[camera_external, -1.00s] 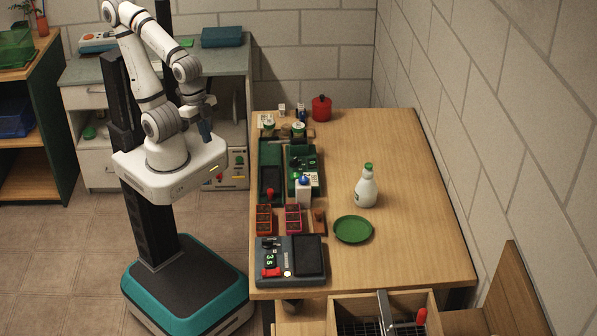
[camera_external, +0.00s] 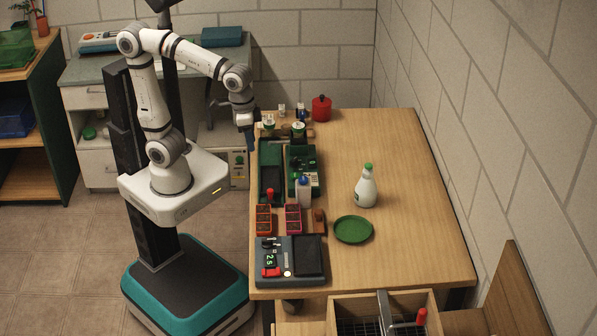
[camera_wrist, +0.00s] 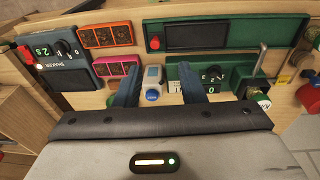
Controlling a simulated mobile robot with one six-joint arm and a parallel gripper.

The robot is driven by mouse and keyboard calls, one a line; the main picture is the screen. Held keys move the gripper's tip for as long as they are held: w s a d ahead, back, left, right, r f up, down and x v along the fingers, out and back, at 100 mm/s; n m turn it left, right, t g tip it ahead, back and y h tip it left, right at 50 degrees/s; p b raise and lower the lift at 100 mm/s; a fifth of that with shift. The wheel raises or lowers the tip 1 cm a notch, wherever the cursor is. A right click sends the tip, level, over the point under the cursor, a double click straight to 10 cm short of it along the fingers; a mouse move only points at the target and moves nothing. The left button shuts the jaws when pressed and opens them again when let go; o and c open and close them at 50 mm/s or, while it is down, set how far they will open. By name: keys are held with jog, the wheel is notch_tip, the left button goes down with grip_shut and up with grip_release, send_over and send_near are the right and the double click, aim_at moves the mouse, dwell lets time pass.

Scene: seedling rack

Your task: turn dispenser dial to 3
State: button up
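The dispenser (camera_external: 302,172) is a green unit on the table's left part. It also shows in the wrist view (camera_wrist: 238,78), with a black dial (camera_wrist: 212,73) among white marks and a display reading 0. Which mark the dial points to is too small to tell. My gripper (camera_wrist: 159,68) is open, its two blue fingers apart with nothing held. A white bottle with a blue cap (camera_wrist: 152,82) shows between the fingers, beyond them. The right finger appears just left of the dial in this view. In the external view, my gripper (camera_external: 249,141) hangs near the table's left edge.
A long green tray unit with a red knob (camera_external: 270,170) lies beside the dispenser. Orange and pink seedling trays (camera_external: 264,220) and a shaker (camera_external: 290,262) are in front. The table's right side is clear.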

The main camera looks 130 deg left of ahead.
jog(key=w+a+f+n+g+b, duration=0.1)
jog(key=w+a+f+n+b, duration=0.1)
jog(key=a+f+n+b, duration=0.5)
jog(key=n+b, duration=0.2)
jog(key=n, duration=0.1)
send_over(294, 159)
jog(key=shift+f+g+h, duration=0.3)
jog(key=shift+f, duration=0.3)
jog(key=shift+a+f, duration=0.1)
jog(key=shift+f, duration=0.1)
notch_tip(294, 159, down, 7)
jog(key=shift+f+b, duration=0.1)
jog(key=shift+b, duration=0.7)
jog(key=shift+c, duration=0.6)
grip_shut()
